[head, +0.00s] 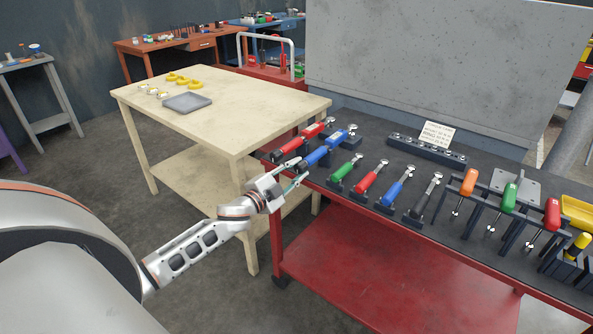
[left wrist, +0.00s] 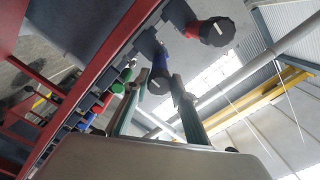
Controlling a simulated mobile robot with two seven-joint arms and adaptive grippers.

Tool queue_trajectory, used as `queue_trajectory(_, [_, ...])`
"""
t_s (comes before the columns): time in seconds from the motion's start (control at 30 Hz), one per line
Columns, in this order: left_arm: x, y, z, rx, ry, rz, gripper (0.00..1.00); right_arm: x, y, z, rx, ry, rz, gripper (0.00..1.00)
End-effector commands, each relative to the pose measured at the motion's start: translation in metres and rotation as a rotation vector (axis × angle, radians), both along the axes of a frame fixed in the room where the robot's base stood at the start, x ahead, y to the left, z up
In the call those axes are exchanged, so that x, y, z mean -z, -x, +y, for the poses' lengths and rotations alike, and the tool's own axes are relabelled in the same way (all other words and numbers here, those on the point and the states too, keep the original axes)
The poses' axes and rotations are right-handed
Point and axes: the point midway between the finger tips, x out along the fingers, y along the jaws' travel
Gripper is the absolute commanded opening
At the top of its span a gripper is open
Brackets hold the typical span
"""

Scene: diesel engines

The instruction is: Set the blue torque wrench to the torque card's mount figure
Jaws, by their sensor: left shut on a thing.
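The blue torque wrench (head: 321,154) lies in a holder near the left end of the red bench, its knob end toward me. My left gripper (head: 297,172) reaches it from the left, fingers on either side of the knob and shut on it. In the left wrist view, the blue wrench's black knob (left wrist: 159,84) with a pale mark shows between the green-lined fingers (left wrist: 158,100). The torque card (head: 437,133) stands at the bench's back; its lettering is too small to read. My right gripper is not in view.
A red torque wrench (head: 313,133) lies just behind the blue one; its knob (left wrist: 217,31) is close in the wrist view. Green, red, blue and black tools (head: 371,180) stand to the right. A beige table (head: 240,104) with a grey tray (head: 188,102) is at left.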

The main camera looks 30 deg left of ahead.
Motion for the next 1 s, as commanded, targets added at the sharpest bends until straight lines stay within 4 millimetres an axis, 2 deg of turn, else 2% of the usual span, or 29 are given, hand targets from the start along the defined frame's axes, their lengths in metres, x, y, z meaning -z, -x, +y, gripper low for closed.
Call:
queue_trajectory(0.07, [0.001, 0.0, -0.001, 0.001, 0.001, 0.001, 0.04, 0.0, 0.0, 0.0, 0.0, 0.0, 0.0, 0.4])
queue_trajectory(0.1, [0.001, 0.0, -0.001, 0.001, 0.001, 0.001, 0.3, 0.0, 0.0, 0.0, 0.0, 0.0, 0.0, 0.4])
queue_trajectory(0.17, [0.001, 0.0, -0.001, 0.001, 0.002, 0.001, 0.42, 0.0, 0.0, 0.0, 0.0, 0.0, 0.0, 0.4])
queue_trajectory(0.47, [0.0, 0.0, 0.0, 0.001, 0.002, 0.001, 0.42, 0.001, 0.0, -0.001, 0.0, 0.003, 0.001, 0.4])
queue_trajectory(0.63, [0.0, 0.008, 0.0, 0.001, 0.002, 0.001, 0.42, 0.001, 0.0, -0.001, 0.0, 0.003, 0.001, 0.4])
queue_trajectory(0.77, [0.002, 0.025, 0.002, 0.001, 0.003, 0.003, 0.42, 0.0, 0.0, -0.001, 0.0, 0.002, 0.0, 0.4])
queue_trajectory(1.0, [0.002, 0.067, 0.005, 0.001, 0.002, 0.003, 0.42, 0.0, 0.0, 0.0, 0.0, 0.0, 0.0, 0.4])
